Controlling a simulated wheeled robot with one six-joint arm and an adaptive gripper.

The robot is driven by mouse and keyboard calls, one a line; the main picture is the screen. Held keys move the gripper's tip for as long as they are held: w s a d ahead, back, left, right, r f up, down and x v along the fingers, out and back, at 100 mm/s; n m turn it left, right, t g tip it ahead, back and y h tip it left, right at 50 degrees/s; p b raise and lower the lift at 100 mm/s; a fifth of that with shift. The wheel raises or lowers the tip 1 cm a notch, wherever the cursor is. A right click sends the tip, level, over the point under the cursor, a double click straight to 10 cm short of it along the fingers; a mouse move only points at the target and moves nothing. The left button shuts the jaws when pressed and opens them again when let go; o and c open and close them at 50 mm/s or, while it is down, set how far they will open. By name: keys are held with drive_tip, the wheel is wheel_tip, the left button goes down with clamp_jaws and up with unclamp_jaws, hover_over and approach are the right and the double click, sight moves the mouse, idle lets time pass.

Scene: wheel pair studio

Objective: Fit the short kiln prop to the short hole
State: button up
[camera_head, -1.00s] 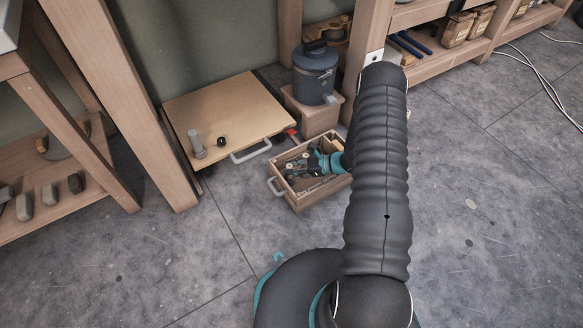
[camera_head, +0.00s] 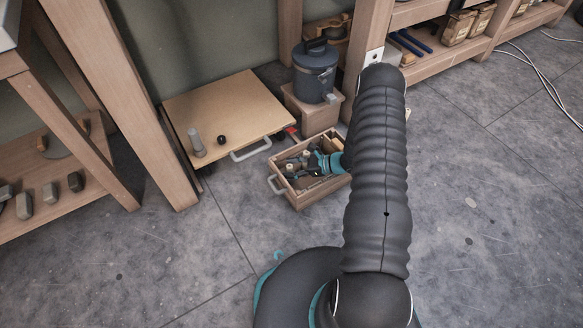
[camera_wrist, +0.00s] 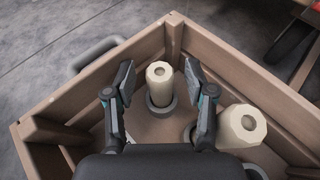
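In the wrist view a cream, many-sided prop (camera_wrist: 159,86) with a small hole in its top stands upright in a dark ring on the crate floor. My gripper (camera_wrist: 160,82) is open, with one finger on each side of this prop and a gap at both sides. A second cream prop (camera_wrist: 241,127) stands to the right, outside the right finger. It looks larger and nearer the camera, so it seems the taller one; part of a dark ring shows beside its base. In the head view my gripper (camera_head: 312,164) is inside the wooden crate (camera_head: 316,196), and the props are small there.
The crate's walls surround my gripper closely, with a grey handle (camera_head: 277,186) outside. A wooden board (camera_head: 225,112) with a grey cylinder (camera_head: 196,142) and a dark knob (camera_head: 221,140) lies left. A dark lidded bucket (camera_head: 314,75) stands behind. The floor in front is clear.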

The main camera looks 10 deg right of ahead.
drive_tip(key=v, duration=1.2)
